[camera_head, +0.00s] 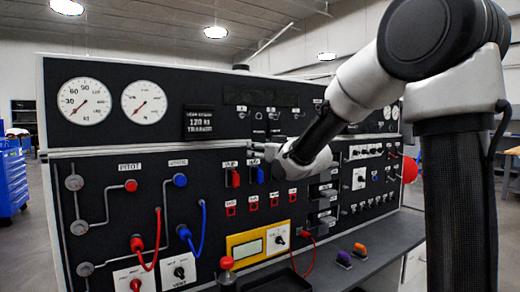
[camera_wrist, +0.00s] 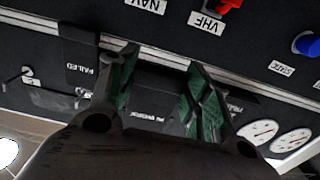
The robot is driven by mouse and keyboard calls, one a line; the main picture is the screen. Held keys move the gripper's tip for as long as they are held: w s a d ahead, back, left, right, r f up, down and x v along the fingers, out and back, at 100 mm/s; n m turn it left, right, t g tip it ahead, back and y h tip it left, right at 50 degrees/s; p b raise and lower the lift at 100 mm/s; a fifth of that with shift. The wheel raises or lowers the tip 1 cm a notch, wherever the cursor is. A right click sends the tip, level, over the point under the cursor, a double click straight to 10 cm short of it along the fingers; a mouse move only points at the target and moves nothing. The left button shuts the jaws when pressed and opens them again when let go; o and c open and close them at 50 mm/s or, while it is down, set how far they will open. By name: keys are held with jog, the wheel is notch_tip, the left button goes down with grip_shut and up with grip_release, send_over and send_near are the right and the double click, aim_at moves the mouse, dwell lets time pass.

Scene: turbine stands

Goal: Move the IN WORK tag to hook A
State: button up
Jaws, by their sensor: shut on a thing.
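In the wrist view, which looks upside down, my gripper (camera_wrist: 160,72) has its green-padded fingers on either side of a dark tag (camera_wrist: 160,112). The jaws are shut on this tag; its small white lettering is blurred but fits IN WORK. In the head view my gripper (camera_head: 262,150) is at the middle of the black panel, below the hook row, and its fingers are small. A dark FAILED tag (camera_wrist: 82,62) hangs just left of the fingers in the wrist view. An empty-looking metal hook (camera_wrist: 26,74) shows at the far left there. I cannot read which hook is A.
The black panel (camera_head: 110,140) carries gauges, switches and red and blue cables (camera_head: 198,228).

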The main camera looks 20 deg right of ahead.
jog(key=shift+w+a+f, duration=0.1)
jog(key=shift+w+a, duration=0.05)
jog(key=shift+a, duration=0.4)
jog(key=shift+x, duration=2.1)
jog(key=shift+w+a, duration=0.15)
jog(key=shift+w, duration=0.4)
jog(key=o, duration=1.5)
jog(key=shift+o, duration=0.3)
jog(key=shift+o, duration=0.6)
jog(key=shift+s, duration=0.1)
